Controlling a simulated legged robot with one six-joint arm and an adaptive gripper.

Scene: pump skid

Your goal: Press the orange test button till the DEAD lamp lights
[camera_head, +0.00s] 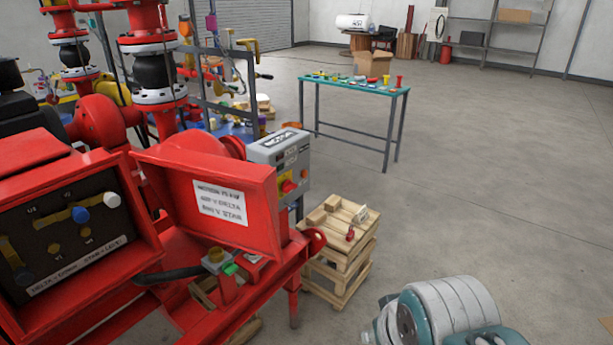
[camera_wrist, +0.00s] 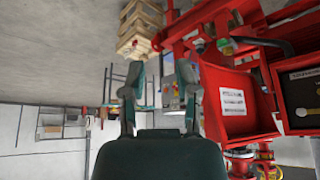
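I cannot make out an orange test button or a lamp marked DEAD for certain. A grey control box (camera_head: 280,150) with a red knob on a yellow plate (camera_head: 289,186) stands behind the open red lid. The open red terminal box (camera_head: 75,225) holds a dark panel with blue, white and brass-coloured parts. A small grey block with a yellow top (camera_head: 216,258) sits on the red frame beside a green part. My gripper (camera_wrist: 161,72) shows in the wrist view, upside down, fingers apart and empty. The grey control box (camera_wrist: 170,92) appears beyond its fingers, not visibly touched.
The red lid (camera_head: 215,200) carries a white label. A wooden crate stack (camera_head: 340,262) with small items stands right of the skid. A teal-topped table (camera_head: 352,87) stands behind. Open floor (camera_head: 500,170) lies to the right. My arm shows at lower right.

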